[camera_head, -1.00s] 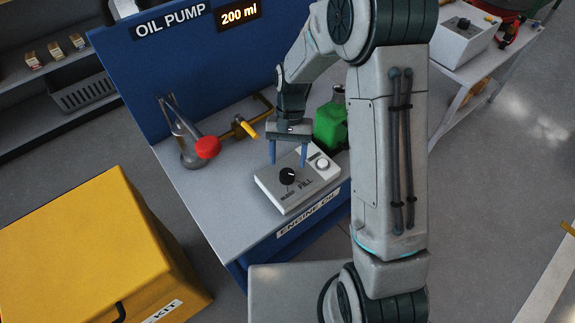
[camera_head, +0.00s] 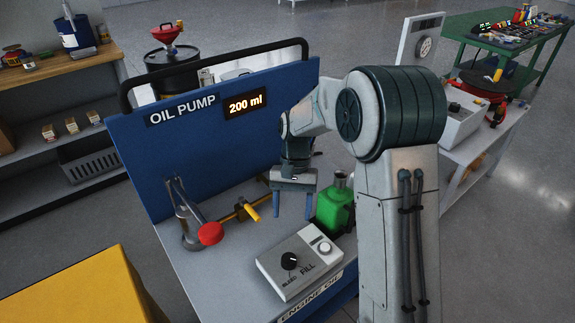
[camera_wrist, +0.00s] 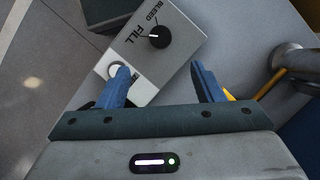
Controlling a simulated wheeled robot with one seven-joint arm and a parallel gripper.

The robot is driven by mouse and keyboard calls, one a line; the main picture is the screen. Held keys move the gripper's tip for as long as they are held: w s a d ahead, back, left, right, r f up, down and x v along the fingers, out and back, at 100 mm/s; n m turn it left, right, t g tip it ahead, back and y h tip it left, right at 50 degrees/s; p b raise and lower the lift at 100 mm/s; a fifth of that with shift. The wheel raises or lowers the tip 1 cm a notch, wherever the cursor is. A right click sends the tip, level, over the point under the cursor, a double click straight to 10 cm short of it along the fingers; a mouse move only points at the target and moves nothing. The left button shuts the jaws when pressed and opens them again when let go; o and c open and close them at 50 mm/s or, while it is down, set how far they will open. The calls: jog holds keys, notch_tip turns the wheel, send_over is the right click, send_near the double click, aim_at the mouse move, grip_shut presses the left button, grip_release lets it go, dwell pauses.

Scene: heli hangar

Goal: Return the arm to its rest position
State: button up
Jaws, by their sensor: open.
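My gripper (camera_head: 291,203) hangs from my raised arm over the oil pump cart (camera_head: 215,268), its two blue fingers pointing down. It is open and empty. In the wrist view my gripper (camera_wrist: 165,85) shows its fingers spread, with the control box (camera_wrist: 150,50) beyond them. In the head view the control box (camera_head: 300,262), with a black knob and a white button, sits in front of and below my gripper. A green container (camera_head: 334,208) stands just right of the fingers. I cannot tell whether they touch.
A red-ended lever (camera_head: 210,233) and a yellow-handled valve (camera_head: 251,211) stand left of my gripper. The blue panel (camera_head: 180,150) rises behind, its display reading 200 ml. A yellow box (camera_head: 80,290) is at lower left. A white table (camera_head: 480,145) stands at right.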

jog(key=s+d+r+n+t+p, duration=0.1)
jog(key=s+d+r+t+p, duration=0.2)
jog(key=s+r, duration=0.6)
jog(key=s+d+r+t+p, duration=0.4)
jog(key=s+d+r+p, duration=0.4)
jog(key=r, duration=0.4)
jog(key=shift+s+r+n+h, duration=0.3)
jog(key=shift+s+n+h, duration=0.1)
jog(key=shift+s, duration=0.05)
dwell(1.0)
